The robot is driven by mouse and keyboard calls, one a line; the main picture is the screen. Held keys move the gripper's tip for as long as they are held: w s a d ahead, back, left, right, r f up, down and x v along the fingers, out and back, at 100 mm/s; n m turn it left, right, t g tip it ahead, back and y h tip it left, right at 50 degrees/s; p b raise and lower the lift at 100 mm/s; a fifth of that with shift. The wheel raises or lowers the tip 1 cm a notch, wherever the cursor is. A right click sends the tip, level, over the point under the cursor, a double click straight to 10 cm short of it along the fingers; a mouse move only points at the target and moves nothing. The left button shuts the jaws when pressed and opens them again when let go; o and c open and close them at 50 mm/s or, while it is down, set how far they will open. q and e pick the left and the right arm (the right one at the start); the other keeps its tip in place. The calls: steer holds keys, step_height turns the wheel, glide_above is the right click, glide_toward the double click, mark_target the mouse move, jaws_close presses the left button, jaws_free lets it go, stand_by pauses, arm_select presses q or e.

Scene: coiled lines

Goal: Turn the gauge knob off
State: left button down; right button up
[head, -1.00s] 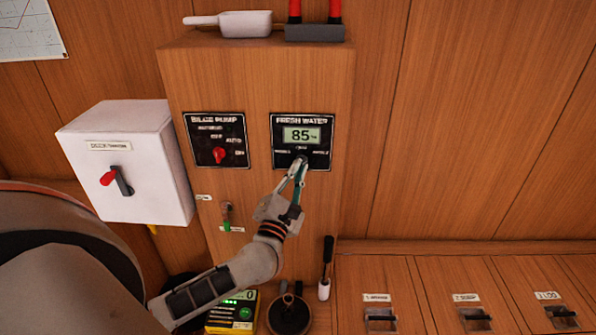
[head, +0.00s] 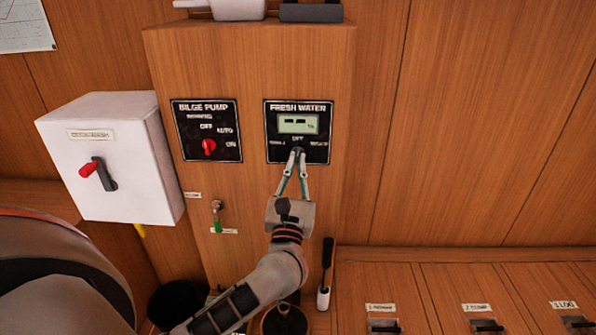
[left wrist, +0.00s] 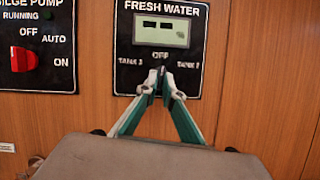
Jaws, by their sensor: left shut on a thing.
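The fresh water gauge panel (head: 272,135) is a black plate on the wooden cabinet front, with "OFF" at the top middle of its knob scale and tank labels to either side. Its display (head: 298,123) shows dashes in place of a number. My left gripper (head: 298,152) is shut on the gauge knob, just below the "OFF" label; the fingers hide most of the knob. In the left wrist view the fingertips (left wrist: 160,84) meet on the dark knob under "OFF", and the display (left wrist: 160,31) shows dashes too. My right gripper is not in view.
The bilge pump panel (head: 190,145) with a red knob (head: 209,147) is to the left. A white switch box (head: 120,190) with a red-tipped lever stands further left. A small green-tipped valve (head: 217,220) is below. Drawers (head: 400,290) line the lower right.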

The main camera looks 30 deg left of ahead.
arm_select(q)
steer(key=shift+f+n+g+y+b, duration=0.15)
steer(key=shift+n+g+y+b, duration=0.25)
steer(key=shift+n, duration=0.5)
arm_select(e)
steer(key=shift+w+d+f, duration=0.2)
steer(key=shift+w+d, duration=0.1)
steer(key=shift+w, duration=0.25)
arm_select(q)
steer(key=shift+n, duration=0.3)
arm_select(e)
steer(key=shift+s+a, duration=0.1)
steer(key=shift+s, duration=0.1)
arm_select(q)
steer(key=c, duration=2.2)
jaws_free()
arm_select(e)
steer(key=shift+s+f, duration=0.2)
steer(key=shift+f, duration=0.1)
arm_select(q)
steer(key=shift+d, duration=0.1)
steer(key=v, duration=1.1)
steer(key=shift+s+d+f, duration=0.2)
steer(key=shift+s, duration=0.1)
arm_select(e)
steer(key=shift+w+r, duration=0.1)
